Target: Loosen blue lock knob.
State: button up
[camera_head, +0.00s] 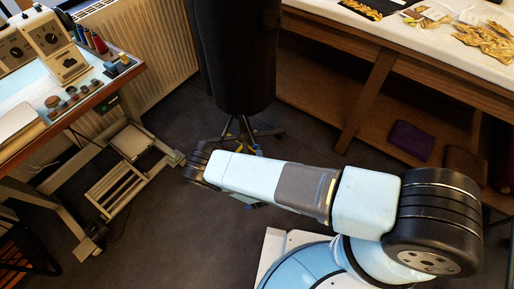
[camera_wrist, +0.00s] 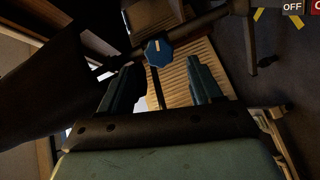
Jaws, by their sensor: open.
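The blue lock knob (camera_wrist: 159,52), with a pale mark on its face, sits on a dark rod in the wrist view. My gripper (camera_wrist: 165,80) is open and empty. Its two fingers point toward the knob, which appears between and just beyond the fingertips; I see no contact. In the head view the dark dress form (camera_head: 236,55) stands upright on a legged base (camera_head: 243,132). My arm reaches toward that base, and my gripper and the knob cannot be made out there.
A sewing table (camera_head: 62,118) with a machine (camera_head: 50,45) and spools stands at left. A ribbed radiator (camera_head: 150,50) is behind it. A long wooden table (camera_head: 400,48) with gold trim pieces is at right. Dark floor (camera_head: 165,220) is open between them.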

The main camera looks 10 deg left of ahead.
aim_at(256, 148)
jog(key=x, duration=0.7)
jog(key=shift+w, duration=0.15)
jog(key=shift+c, duration=0.4)
jog(key=c, duration=0.9)
jog(key=shift+o, duration=0.2)
jog(key=shift+m, duration=0.5)
jog(key=shift+a, duration=0.1)
jog(key=o, duration=0.9)
jog(key=shift+o, duration=0.2)
jog(key=v, duration=1.4)
